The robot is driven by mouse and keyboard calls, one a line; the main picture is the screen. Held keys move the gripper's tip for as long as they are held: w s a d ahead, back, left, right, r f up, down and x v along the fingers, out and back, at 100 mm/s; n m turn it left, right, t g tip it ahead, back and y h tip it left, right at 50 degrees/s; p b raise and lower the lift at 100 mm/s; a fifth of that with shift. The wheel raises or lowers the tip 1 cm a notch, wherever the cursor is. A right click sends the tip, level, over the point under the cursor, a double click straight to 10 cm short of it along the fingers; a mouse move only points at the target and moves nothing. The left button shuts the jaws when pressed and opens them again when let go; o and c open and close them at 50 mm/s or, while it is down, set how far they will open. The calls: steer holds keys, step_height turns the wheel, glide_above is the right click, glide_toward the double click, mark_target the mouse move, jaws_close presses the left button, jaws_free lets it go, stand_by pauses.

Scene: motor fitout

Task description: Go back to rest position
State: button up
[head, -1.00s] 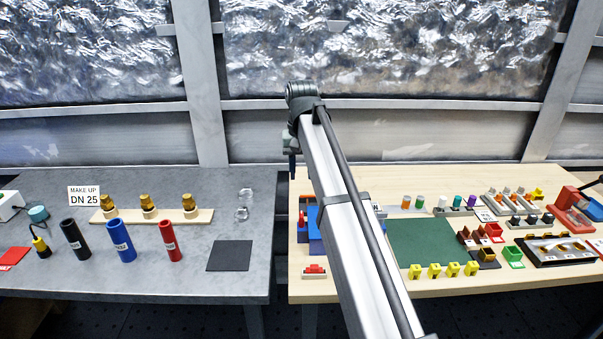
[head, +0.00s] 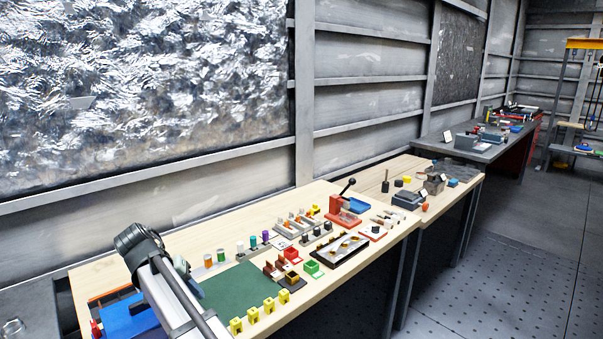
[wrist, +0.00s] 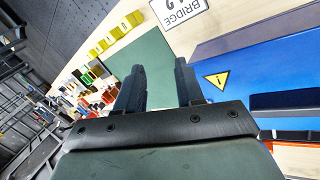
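My gripper (wrist: 160,88) shows in the wrist view with its two dark fingers apart and nothing between them. It is above the wooden bench, with the green mat (wrist: 150,62) beyond the fingertips and a blue box with a yellow warning triangle (wrist: 255,75) to the right. The green mat (head: 243,290) lies on the bench right of my arm, and the blue box (head: 128,318) is partly hidden by the arm.
Several yellow blocks (head: 269,305) line the mat's front edge. A red press (head: 341,206) with a black lever stands farther along the wooden bench. More benches (head: 490,150) continue to the back right. The perforated floor (head: 480,290) in front is clear.

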steer(key=d+f+m+h, duration=0.2)
steer(key=d+f+h, duration=0.1)
steer(key=d, duration=0.8)
steer(key=d+f+m+h, duration=0.2)
steer(key=d+f, duration=0.2)
steer(key=d, duration=0.7)
steer(key=s+d+f+g, duration=0.2)
steer(key=s+d+f, duration=0.1)
steer(key=d+f, duration=0.5)
steer(key=s+d+f+g, duration=0.25)
steer(key=d+f, duration=0.35)
steer(key=f, duration=0.3)
steer(key=s+d+f+g+y, duration=0.1)
steer(key=s+d+f, duration=0.25)
steer(key=f, duration=0.35)
steer(key=s+d+f+n+g+y, duration=0.1)
steer(key=s+d+f, duration=0.2)
steer(key=s+f, duration=0.25)
steer(key=s+d+f+g+y, duration=0.1)
steer(key=s+d+f+y, duration=0.2)
steer(key=f, duration=0.4)
steer(key=s+d+f+g+y, duration=0.1)
steer(key=s+f+y, duration=0.1)
steer(key=s+f, duration=0.3)
steer(key=s+d+f+m+y, duration=0.1)
steer(key=s+f, duration=0.5)
steer(key=s, duration=0.6)
steer(key=shift+s+d+f+g+y, duration=0.2)
steer(key=shift+f+g+y, duration=0.15)
steer(key=shift+y, duration=0.45)
